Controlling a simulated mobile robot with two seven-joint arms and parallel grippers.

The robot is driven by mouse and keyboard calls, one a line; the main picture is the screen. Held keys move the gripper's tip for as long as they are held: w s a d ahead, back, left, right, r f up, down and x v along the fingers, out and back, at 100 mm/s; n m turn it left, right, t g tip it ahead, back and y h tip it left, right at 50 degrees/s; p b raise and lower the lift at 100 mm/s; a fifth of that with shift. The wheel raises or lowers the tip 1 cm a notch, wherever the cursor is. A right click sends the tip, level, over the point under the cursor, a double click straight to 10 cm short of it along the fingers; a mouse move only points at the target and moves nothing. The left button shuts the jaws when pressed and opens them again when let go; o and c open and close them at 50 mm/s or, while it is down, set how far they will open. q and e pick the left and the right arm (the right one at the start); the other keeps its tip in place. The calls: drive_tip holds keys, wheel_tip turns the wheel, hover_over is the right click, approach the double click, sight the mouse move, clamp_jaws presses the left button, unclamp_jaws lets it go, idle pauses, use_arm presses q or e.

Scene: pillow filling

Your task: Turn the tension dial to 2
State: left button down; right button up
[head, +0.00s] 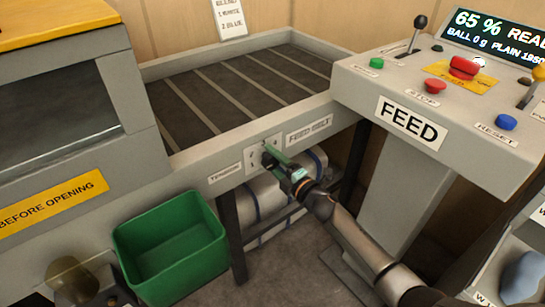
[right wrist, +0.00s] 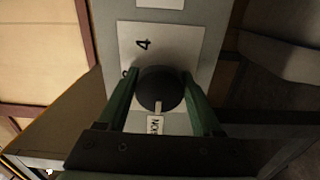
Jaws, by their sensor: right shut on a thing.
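The tension dial (right wrist: 160,88) is a dark round knob on a white plate (right wrist: 190,45) in the right wrist view. A pale pointer mark on it faces the bottom of that picture. A figure 4 is on the plate above the knob, and another figure is partly hidden at its left. My right gripper (right wrist: 161,80) has its green fingers on either side of the knob, shut on it. In the head view this gripper (head: 271,160) is at the plate on the front rail, beside the TENSION label (head: 226,173). My left gripper is not seen.
The FEED console (head: 350,80) with buttons and levers stands at the right. A green bin (head: 128,250) is on the floor left of my right arm. White bundles (head: 262,208) lie under the slatted belt (head: 205,115). A grey machine (head: 150,150) is at the left.

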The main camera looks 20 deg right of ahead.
drive_tip(key=m+p, duration=0.1)
drive_tip(key=m, duration=0.2)
drive_tip(key=shift+f+m, duration=0.1)
drive_tip(key=shift+m, duration=0.3)
drive_tip(key=shift+m+p, duration=0.3)
drive_tip(key=shift+m, duration=0.5)
drive_tip(key=shift+f, duration=0.1)
drive_tip(key=o, duration=1.4)
drive_tip(key=shift+c, duration=0.2)
drive_tip(key=p+v, duration=0.2)
drive_tip(key=v, duration=1)
drive_tip(key=shift+s, duration=0.25)
